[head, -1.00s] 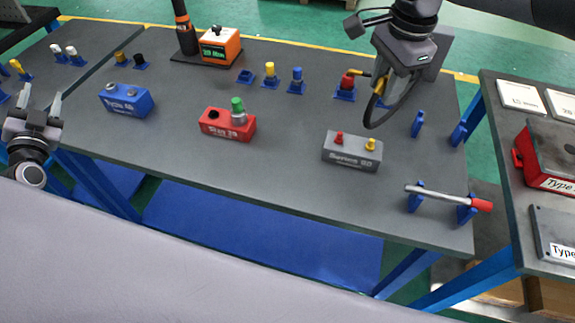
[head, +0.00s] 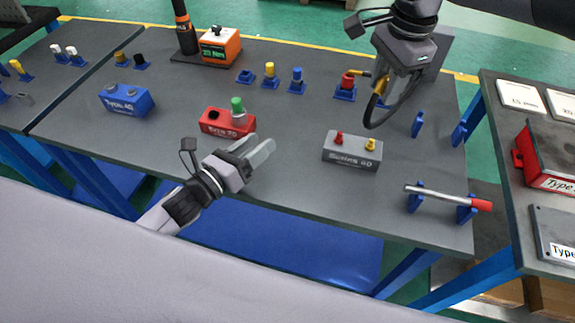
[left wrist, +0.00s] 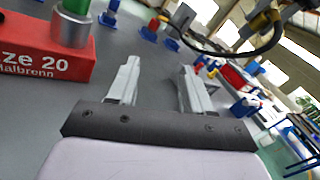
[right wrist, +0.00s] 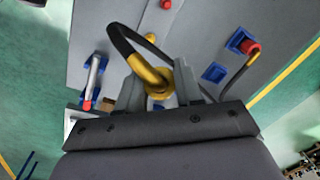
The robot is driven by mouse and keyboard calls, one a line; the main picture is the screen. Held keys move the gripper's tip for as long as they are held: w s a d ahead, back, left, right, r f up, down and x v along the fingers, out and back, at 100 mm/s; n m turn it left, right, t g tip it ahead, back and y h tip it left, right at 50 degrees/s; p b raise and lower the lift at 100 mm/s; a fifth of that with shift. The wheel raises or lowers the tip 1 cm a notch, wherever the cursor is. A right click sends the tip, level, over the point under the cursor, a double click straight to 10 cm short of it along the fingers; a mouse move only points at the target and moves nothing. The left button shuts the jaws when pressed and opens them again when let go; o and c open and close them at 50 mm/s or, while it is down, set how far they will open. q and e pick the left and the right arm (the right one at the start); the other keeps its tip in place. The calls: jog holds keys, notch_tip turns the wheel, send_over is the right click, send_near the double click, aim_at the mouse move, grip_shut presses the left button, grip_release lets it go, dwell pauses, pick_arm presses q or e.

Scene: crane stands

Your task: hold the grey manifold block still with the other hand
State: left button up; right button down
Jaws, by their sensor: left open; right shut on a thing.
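The grey manifold block (head: 352,152), labelled Series 60, sits on the dark table right of centre, with a red and a yellow fitting on top. My left gripper (head: 266,147) is open and empty, to the left of the grey block and apart from it. Its open fingers also show in the left wrist view (left wrist: 158,80). My right gripper (head: 383,88) is above the table behind the grey block. It is shut on a yellow hose fitting (right wrist: 157,77) with a black hose (right wrist: 128,40) looping from it.
The red block (head: 227,122) with a green fitting stands just behind my left gripper. A blue block (head: 126,100) stands further left. A red-handled bar (head: 445,196) rests on blue holders at front right. Bare table lies between the red and grey blocks.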

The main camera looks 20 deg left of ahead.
aim_at(337, 138)
pick_arm(q)
jog(key=d+m+h, duration=0.1)
jog(key=d+m, duration=0.1)
jog(key=s+d+m+g, duration=0.1)
jog(key=d+m, duration=0.1)
jog(key=d, duration=0.1)
jog(key=s+d+m+h, duration=0.1)
jog(key=d+m, duration=0.1)
jog(key=shift+s+d+f+g+h, duration=0.25)
jog(key=shift+d+f+g+h, duration=0.05)
jog(key=shift+f+g, duration=0.1)
jog(key=shift+w+d, duration=0.1)
jog(key=shift+d, duration=0.15)
jog(key=x, duration=1.1)
jog(key=shift+w+d, duration=0.2)
jog(key=shift+w, duration=0.05)
grip_shut()
